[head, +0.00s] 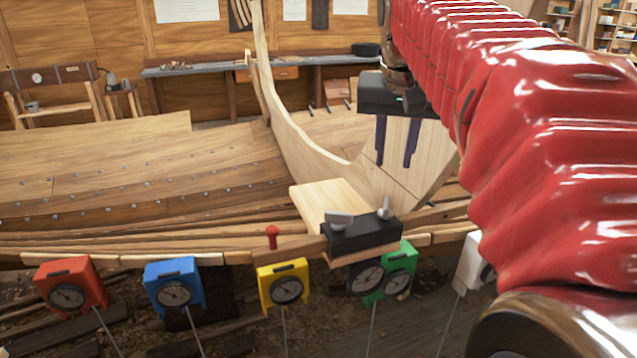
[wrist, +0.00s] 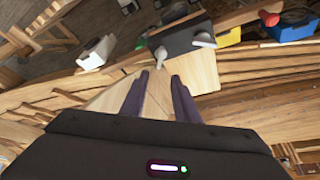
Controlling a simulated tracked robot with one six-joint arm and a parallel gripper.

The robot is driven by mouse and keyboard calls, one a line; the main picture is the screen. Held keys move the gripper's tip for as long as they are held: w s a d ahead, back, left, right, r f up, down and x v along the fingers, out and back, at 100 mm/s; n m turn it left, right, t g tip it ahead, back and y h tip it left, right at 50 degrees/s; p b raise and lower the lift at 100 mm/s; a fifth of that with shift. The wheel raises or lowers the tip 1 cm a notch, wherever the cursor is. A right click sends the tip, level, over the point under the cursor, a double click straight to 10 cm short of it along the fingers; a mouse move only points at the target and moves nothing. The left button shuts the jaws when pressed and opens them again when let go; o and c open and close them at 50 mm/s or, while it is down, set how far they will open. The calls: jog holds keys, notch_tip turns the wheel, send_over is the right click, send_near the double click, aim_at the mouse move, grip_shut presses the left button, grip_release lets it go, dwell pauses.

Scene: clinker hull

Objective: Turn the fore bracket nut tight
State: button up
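A black bracket (head: 358,236) sits on the hull's top edge near the pale wooden block, right of centre in the head view. It carries two grey winged nuts: a flat-lying one (head: 340,219) on the left and a more upright one (head: 384,209) on the right. I cannot tell which is the fore one. In the wrist view the bracket (wrist: 180,40) lies beyond my fingertips, with both nuts showing. My gripper (head: 394,162) has two purple fingers, apart with nothing between them. It hangs above and behind the bracket, touching neither nut.
A pale wooden block (head: 328,203) lies behind the bracket. Coloured dial boxes hang along the hull edge: red (head: 71,286), blue (head: 174,286), yellow (head: 284,284), green (head: 398,275) and white (head: 472,262). A red knob (head: 271,235) stands left of the bracket. The curved stem rises behind.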

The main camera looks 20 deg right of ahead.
aim_at(388, 202)
jog(key=shift+f, duration=0.1)
jog(key=x, duration=1.3)
jog(key=shift+w+d+f, duration=0.1)
jog(key=shift+f, duration=0.2)
grip_shut()
jog(key=shift+d, duration=0.1)
